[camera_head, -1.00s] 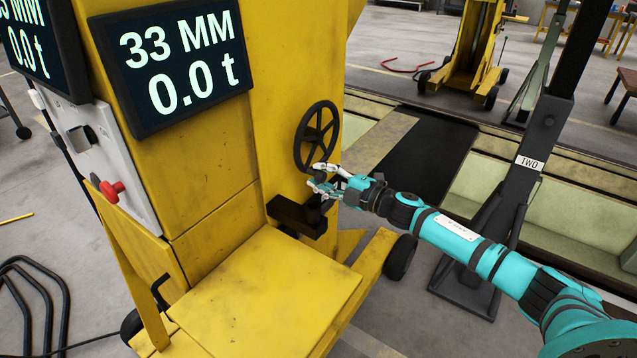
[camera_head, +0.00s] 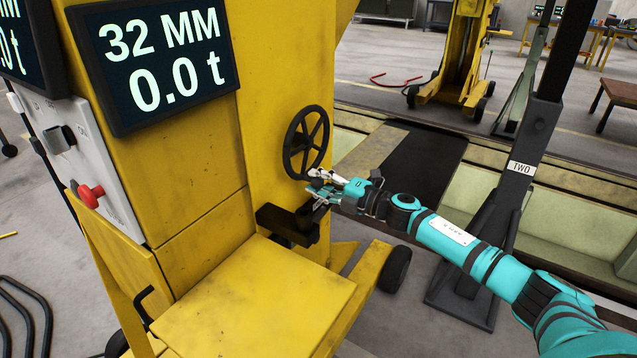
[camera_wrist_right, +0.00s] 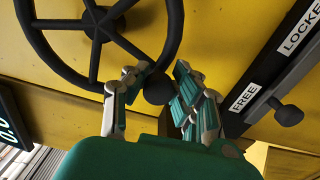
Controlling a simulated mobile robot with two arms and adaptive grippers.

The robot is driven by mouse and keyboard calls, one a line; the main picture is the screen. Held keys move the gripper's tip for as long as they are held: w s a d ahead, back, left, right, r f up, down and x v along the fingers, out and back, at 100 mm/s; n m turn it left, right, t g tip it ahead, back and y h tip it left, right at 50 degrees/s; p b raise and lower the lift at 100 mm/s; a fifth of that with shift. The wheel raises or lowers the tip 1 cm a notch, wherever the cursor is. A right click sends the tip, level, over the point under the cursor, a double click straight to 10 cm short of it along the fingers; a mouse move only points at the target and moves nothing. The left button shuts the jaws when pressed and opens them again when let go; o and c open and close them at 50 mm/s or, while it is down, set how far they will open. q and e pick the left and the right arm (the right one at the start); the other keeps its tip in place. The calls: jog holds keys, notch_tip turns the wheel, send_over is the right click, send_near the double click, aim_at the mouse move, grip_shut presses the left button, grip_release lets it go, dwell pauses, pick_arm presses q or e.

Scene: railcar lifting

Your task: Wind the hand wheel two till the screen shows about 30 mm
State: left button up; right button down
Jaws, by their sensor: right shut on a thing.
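The black hand wheel (camera_head: 306,143) stands on the yellow lifting jack's face in the head view. My right gripper (camera_head: 322,182) is at the wheel's lower rim. In the right wrist view the wheel (camera_wrist_right: 172,40) fills the upper left, and my right gripper (camera_wrist_right: 160,92) has its fingers on both sides of the round black handle knob (camera_wrist_right: 158,90). The gripper is shut on that knob. The screen (camera_head: 155,62) reads 32 MM and 0.0 t. My left gripper is not in view.
A lock lever (camera_wrist_right: 290,114) with FREE and LOCKED labels is close beside the gripper. A black bracket (camera_head: 288,222) juts out below the wheel. A red knob (camera_head: 91,194) is on the grey panel at left. The yellow platform (camera_head: 260,305) is bare.

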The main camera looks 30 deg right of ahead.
jog(key=shift+f, duration=0.1)
jog(key=c, duration=1.1)
grip_release()
jog(key=v, duration=1.2)
jog(key=shift+d, duration=0.1)
